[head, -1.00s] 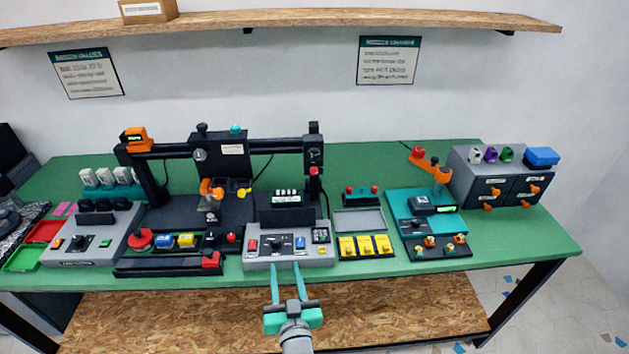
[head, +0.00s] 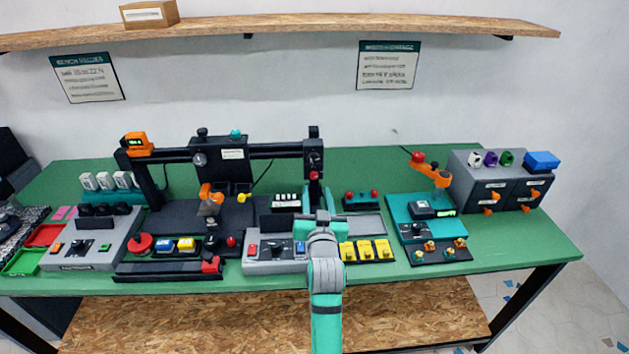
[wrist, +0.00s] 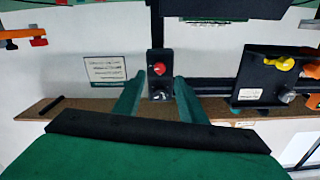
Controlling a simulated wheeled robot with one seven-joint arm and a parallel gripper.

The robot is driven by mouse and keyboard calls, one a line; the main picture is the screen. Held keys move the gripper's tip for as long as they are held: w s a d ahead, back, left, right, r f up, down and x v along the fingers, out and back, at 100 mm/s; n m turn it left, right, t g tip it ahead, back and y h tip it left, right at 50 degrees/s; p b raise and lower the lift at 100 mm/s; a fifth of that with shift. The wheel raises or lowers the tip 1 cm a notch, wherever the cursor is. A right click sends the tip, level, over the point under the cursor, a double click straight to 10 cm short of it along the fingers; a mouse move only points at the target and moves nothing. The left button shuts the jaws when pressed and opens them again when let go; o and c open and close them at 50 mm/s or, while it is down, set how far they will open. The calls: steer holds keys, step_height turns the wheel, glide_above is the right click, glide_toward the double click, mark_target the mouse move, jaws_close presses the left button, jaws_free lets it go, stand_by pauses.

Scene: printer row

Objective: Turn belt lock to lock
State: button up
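The right post of the printer frame carries a dark panel with a red knob (head: 314,176) and a small grey-white knob (head: 315,156) above it. No label tells me which is the belt lock. The wrist view is upside down and shows the red knob (wrist: 160,69) and the grey knob (wrist: 161,95) between my two teal fingers. My gripper (wrist: 159,79) is open and empty, with a finger on each side of the panel and a gap to the knobs.
A grey control box (head: 275,258) stands below my gripper, partly covered by my arm. Yellow switches (head: 365,250) and a grey tray (head: 368,225) lie to its right. The printer crossbeam (head: 275,151) runs left from the post. A wooden shelf (head: 280,22) hangs above.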

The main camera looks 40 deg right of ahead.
mark_target(314, 177)
steer(key=x, duration=0.6)
steer(key=shift+w+d, duration=0.2)
steer(key=shift+w, duration=0.15)
steer(key=shift+c, duration=0.2)
jaws_close()
